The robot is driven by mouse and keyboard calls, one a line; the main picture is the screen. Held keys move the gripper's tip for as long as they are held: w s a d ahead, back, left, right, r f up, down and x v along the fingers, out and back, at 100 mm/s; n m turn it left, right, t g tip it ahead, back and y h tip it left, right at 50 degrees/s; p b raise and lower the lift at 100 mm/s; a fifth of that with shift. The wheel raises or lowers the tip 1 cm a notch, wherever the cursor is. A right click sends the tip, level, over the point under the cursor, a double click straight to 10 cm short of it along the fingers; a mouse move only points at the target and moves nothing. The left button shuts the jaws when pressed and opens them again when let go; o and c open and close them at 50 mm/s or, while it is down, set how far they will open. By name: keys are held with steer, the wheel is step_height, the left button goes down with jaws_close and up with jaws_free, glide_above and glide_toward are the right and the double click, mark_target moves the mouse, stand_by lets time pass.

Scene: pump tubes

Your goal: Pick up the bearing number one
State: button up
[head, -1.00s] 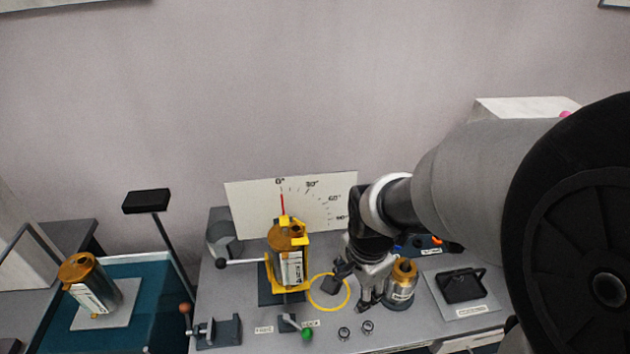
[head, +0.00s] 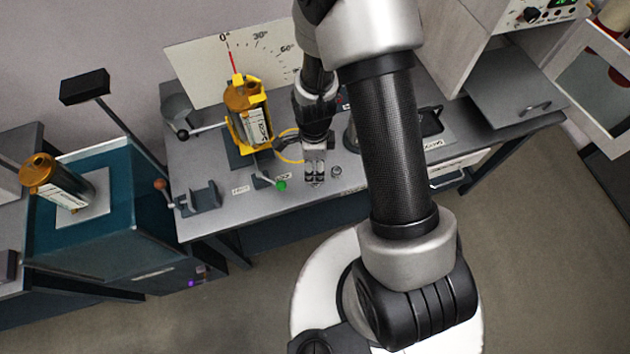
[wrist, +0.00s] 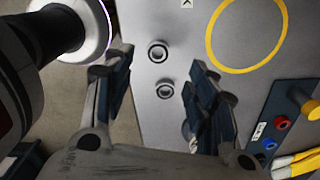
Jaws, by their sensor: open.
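Two small metal ring bearings lie on the grey bench. In the wrist view one bearing (wrist: 157,52) is farther up and the other bearing (wrist: 165,90) is below it; I cannot tell which is number one. In the head view one bearing (head: 336,172) shows just right of my gripper (head: 315,172), and the other is hidden or merged with the fingertips. In the wrist view my gripper (wrist: 160,68) is open and empty, its fingers on either side of the bearings. The height above the bench is unclear.
A yellow ring marking (wrist: 247,35) lies right of the bearings. The copper-topped pump in a yellow holder (head: 248,112), a green-knobbed lever (head: 281,186) and a grey bracket (head: 199,200) stand left of my gripper. The bench's front edge is close to the bearings.

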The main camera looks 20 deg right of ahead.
mark_target(315, 179)
step_height(315, 179, down, 7)
steer(key=b, duration=0.2)
steer(key=shift+s+d+f+b, duration=0.1)
steer(key=shift+s+f+b, duration=0.1)
steer(key=shift+b, duration=0.1)
steer(key=shift+r, duration=0.1)
steer(key=c, duration=1.2)
steer(key=shift+o, duration=0.2)
steer(key=shift+w+r, duration=0.1)
steer(key=w+r+n+p, duration=0.2)
steer(key=r+n, duration=0.8)
steer(key=r, duration=0.1)
steer(key=w+r+n+p, duration=0.2)
steer(key=r+n+p, duration=0.1)
steer(key=r+n, duration=0.8)
steer(key=shift+w+r, duration=0.15)
steer(key=shift+r, duration=0.3)
